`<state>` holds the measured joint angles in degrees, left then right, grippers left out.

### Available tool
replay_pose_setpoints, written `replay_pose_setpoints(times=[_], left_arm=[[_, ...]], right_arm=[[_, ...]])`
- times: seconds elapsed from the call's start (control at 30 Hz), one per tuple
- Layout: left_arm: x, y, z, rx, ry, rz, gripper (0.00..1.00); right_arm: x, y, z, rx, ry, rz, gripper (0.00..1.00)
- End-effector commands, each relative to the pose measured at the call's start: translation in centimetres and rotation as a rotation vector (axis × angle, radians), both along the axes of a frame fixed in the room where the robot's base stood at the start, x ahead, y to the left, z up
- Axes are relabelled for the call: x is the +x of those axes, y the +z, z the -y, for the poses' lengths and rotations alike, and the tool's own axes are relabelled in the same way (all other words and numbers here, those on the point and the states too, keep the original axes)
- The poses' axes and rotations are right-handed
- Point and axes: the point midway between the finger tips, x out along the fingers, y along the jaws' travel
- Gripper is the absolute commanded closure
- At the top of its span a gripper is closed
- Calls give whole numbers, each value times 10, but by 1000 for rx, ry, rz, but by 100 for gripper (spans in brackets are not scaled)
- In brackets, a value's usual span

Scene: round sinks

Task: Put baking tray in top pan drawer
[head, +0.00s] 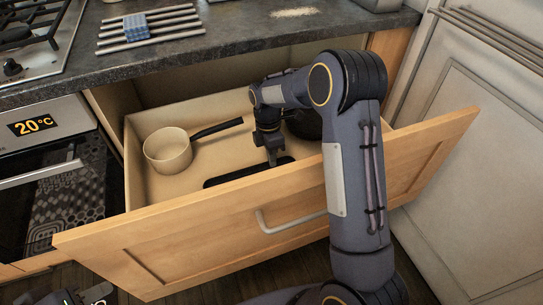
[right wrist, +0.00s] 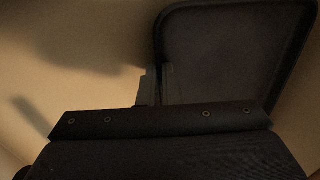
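The baking tray (head: 236,179) is dark and rectangular with a raised rim. It lies low inside the open drawer (head: 250,232), partly hidden by the drawer front and my right arm. My right gripper (head: 272,160) reaches down into the drawer at the tray. In the right wrist view the tray (right wrist: 235,55) fills the upper right. The right fingers (right wrist: 157,86) are close together, one on each side of the tray's edge. My left gripper (head: 82,297) shows only partly at the bottom left corner, away from the drawer; its fingers are not clear.
A cream saucepan (head: 168,151) with a black handle is in the drawer's left part. A dark pan (head: 303,124) is partly hidden behind my right arm. The countertop (head: 235,40) overhangs the drawer's back. An oven (head: 50,160) is at left, a pale cabinet (head: 470,170) at right.

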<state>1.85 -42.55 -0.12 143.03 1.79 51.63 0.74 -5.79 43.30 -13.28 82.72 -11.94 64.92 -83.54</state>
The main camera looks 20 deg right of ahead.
Motion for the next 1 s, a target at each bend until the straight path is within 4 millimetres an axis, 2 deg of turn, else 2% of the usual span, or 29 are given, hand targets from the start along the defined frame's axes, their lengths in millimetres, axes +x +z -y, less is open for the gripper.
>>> replay_pose_setpoints(times=[0.27,0.5,0.77,0.87,1.0], left_arm=[[0,-4,0,0,0,0,64],[0,-3,0,0,0,0,64],[0,-3,0,0,0,0,64],[0,1,0,0,0,0,64],[0,9,0,0,0,0,64]], right_arm=[[0,-6,0,0,0,0,100],[0,-6,0,0,0,0,70],[0,-5,0,0,0,0,70],[2,3,0,0,0,0,70],[6,27,1,0,-1,4,70]])
